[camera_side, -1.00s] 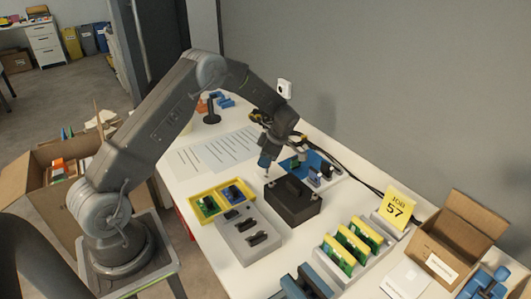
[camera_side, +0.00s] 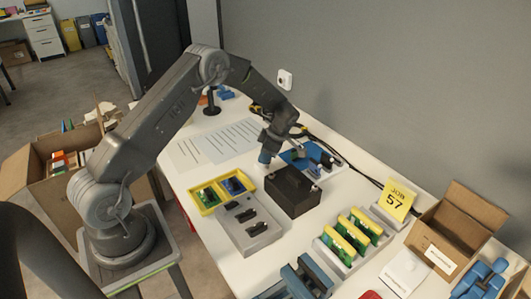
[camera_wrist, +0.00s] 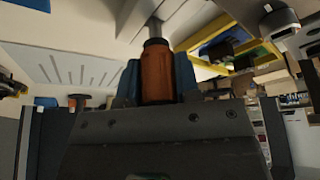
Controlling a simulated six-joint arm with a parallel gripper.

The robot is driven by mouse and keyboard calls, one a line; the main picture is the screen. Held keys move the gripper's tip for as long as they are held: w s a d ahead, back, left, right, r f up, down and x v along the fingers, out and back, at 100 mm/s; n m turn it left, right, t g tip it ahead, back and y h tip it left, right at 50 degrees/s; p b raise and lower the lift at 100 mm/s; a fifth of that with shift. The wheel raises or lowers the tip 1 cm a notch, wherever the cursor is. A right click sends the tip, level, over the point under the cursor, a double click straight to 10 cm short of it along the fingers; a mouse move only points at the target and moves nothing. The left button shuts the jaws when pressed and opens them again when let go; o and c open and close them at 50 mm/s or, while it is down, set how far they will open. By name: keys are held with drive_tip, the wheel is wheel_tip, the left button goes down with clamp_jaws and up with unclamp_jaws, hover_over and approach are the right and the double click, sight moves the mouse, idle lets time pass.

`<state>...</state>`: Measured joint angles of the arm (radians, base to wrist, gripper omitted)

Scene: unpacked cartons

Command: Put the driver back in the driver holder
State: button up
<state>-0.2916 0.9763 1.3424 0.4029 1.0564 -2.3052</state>
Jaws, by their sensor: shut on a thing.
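In the wrist view, the driver's orange handle (camera_wrist: 157,72) stands between the blue fingertips of my gripper (camera_wrist: 157,82). My gripper is shut on it. A grey shaft-like part runs up from the handle to the top of the picture. In the side view, my gripper (camera_side: 265,157) is over the table, just behind and left of a dark box (camera_side: 293,192). The driver is too small to make out there. I cannot tell for sure which thing is the driver holder; a black stand (camera_side: 211,106) with a round base is farther back.
A yellow tray (camera_side: 206,209) with boards and a grey block (camera_side: 248,242) with black parts stand in front. A rack of green and yellow boards (camera_side: 351,240), a job 57 sign (camera_side: 398,198) and an open carton (camera_side: 441,231) are right. Paper sheets (camera_side: 220,143) lie behind left.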

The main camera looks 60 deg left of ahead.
drive_tip(key=shift+f, duration=0.85)
drive_tip(key=o, duration=1)
drive_tip(key=shift+o, duration=0.2)
drive_tip(key=shift+r, duration=0.1)
drive_tip(key=v, duration=1.3)
drive_tip(key=shift+w+r, duration=0.2)
drive_tip(key=shift+r, duration=0.15)
drive_tip(key=shift+d, duration=0.15)
drive_tip(key=s+d+r+m+t+h, duration=0.1)
drive_tip(key=s+d+r+m+t, duration=0.1)
drive_tip(key=s+d+r+m, duration=0.45)
drive_tip(key=s+d+r+m+t, duration=0.2)
drive_tip(key=s+r+m, duration=0.25)
drive_tip(key=r, duration=0.55)
drive_tip(key=s+d+m+t+h, duration=0.1)
drive_tip(key=s+d+m, duration=0.3)
drive_tip(key=s+m, duration=0.4)
drive_tip(key=s+d+r+m+t+h, duration=0.1)
drive_tip(key=s+d+m+t, duration=0.2)
drive_tip(key=s+m, duration=0.5)
drive_tip(key=s+d, duration=0.1)
drive_tip(key=s, duration=0.2)
drive_tip(key=shift+t, duration=0.4)
